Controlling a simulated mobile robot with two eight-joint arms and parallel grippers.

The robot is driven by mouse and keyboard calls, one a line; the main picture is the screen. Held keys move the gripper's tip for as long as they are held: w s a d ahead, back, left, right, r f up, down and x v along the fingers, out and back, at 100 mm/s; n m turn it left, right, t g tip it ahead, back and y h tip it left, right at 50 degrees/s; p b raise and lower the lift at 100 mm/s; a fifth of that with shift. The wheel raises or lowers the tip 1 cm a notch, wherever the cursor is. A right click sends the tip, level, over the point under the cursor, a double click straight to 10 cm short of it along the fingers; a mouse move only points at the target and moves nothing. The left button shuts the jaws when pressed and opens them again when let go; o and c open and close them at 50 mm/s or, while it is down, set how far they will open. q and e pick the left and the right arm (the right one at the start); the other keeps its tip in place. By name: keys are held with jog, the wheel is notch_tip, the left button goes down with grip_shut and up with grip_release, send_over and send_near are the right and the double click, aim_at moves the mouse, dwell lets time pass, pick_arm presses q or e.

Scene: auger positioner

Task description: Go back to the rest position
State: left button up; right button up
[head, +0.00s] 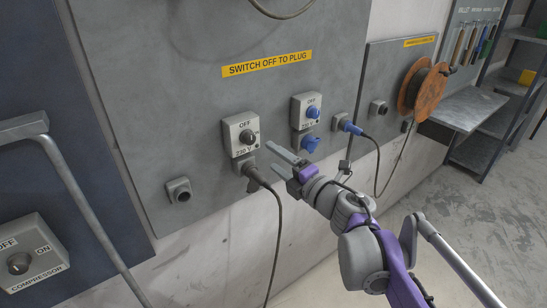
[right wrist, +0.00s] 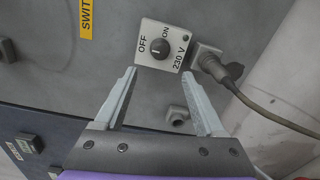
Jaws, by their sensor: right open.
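My right gripper (head: 269,157) is open and empty in front of the grey wall panel. Its fingers point at the grey 230 V switch box (head: 240,135), just right of and below its dark knob (head: 247,137). The right wrist view shows the two spread fingers (right wrist: 159,73) with nothing between their tips, and the switch box (right wrist: 160,46) beyond them. I cannot tell whether a fingertip touches the panel. A dark plug (head: 256,176) with a hanging cable sits at the socket below the box. My left gripper is not in view.
A blue-knobbed switch box (head: 306,109), a blue socket cover (head: 310,144) and a blue plug (head: 350,127) with a cable are near my right arm. An orange cable reel (head: 424,90) is farther right. A compressor switch (head: 25,255) and bent grey pipe (head: 78,195) stand left.

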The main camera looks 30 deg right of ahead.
dwell(0.4)
jog(key=s+d+f+m+g+h, duration=0.1)
jog(key=s+f+m+g+h, duration=0.1)
jog(key=s+f+m+h, duration=0.45)
jog(key=s+f+m+g+h, duration=0.15)
jog(key=f+m, duration=0.25)
jog(key=m, duration=0.6)
jog(key=s+a+f+m+g+y+p, duration=0.1)
jog(key=s+a+f+m+g+y, duration=0.4)
jog(key=s+a+f+g, duration=0.3)
jog(key=s+a+f, duration=0.4)
jog(key=s+f, duration=0.1)
jog(key=f, duration=0.3)
jog(key=shift+s+f+y, duration=0.15)
jog(key=shift+s+y, duration=0.15)
jog(key=shift+s, duration=0.05)
